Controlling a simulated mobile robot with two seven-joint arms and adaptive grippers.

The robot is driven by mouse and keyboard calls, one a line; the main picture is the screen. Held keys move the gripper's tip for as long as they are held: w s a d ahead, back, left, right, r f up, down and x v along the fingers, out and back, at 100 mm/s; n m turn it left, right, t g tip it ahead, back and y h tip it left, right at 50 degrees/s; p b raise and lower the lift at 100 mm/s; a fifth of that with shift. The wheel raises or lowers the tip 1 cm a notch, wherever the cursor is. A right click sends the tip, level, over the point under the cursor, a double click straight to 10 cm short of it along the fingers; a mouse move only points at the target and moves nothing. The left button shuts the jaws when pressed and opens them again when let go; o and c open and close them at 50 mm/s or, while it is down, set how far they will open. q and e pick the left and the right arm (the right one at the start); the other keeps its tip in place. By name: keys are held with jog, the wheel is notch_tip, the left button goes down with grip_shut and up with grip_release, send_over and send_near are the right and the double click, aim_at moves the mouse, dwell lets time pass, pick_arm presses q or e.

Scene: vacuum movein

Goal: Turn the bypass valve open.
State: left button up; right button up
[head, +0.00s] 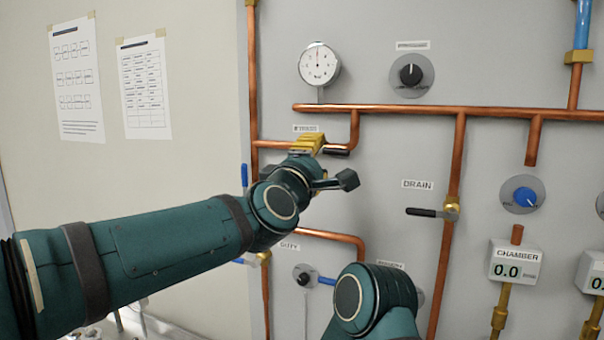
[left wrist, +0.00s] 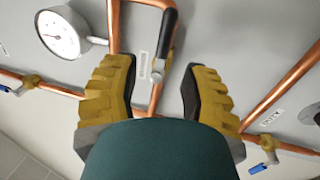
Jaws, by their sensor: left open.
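The bypass valve's black lever handle (head: 337,151) shows just right of my left gripper (head: 308,143) in the head view, under a small, partly blurred label (head: 306,128). In the left wrist view the black handle (left wrist: 167,33) lies roughly along the copper pipe, ahead of and between the yellow fingers. My left gripper (left wrist: 160,75) is open, with one finger on each side of the pipe and handle. No contact with the handle is visible. My right gripper is not in view.
A round gauge (head: 319,64) and a pressure knob (head: 411,75) are above. The drain valve's black handle (head: 425,212) is to the right. Copper pipes (head: 457,160) run across the grey panel. A teal arm link of mine shows low in the middle.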

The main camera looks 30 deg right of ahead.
pick_arm(q)
jog(key=v, duration=0.7)
dwell(0.4)
